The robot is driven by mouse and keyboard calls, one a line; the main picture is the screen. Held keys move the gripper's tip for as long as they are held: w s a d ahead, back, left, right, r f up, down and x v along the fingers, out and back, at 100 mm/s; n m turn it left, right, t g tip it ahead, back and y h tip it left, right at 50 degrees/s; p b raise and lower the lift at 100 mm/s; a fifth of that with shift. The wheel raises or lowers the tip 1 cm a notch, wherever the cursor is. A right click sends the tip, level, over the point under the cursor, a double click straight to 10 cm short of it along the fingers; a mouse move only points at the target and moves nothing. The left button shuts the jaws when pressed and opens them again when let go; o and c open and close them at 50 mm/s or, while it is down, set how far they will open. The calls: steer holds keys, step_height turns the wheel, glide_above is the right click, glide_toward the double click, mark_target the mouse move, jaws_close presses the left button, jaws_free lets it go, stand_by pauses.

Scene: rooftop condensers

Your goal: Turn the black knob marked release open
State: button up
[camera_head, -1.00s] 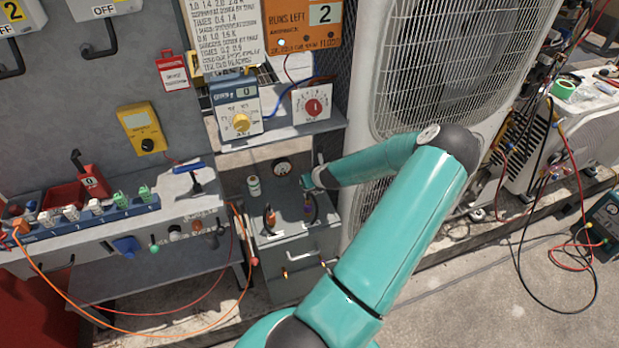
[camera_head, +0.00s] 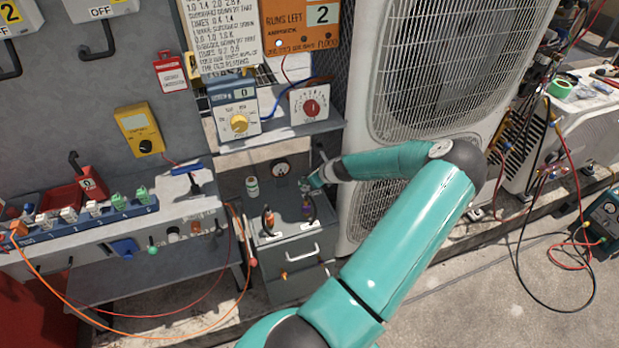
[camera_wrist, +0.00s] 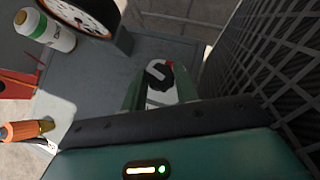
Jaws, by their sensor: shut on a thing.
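The black knob (camera_wrist: 158,76) shows in the wrist view between my two finger pads, with a pale curved mark and a bit of red at its top. My gripper (camera_wrist: 160,88) is shut on the knob, one teal finger on each side. In the head view my gripper (camera_head: 308,184) is at the back right of the grey cabinet's top (camera_head: 282,196), and the knob cannot be made out there. No lettering on the knob is readable.
A round gauge (camera_head: 281,170) and a white bottle with a green band (camera_head: 252,187) stand left of my gripper. A mesh panel (camera_wrist: 280,60) is close on the right. A shelf with meters (camera_head: 265,137) overhangs behind.

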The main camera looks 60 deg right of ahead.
steer(key=o, duration=1)
steer(key=shift+m, duration=0.3)
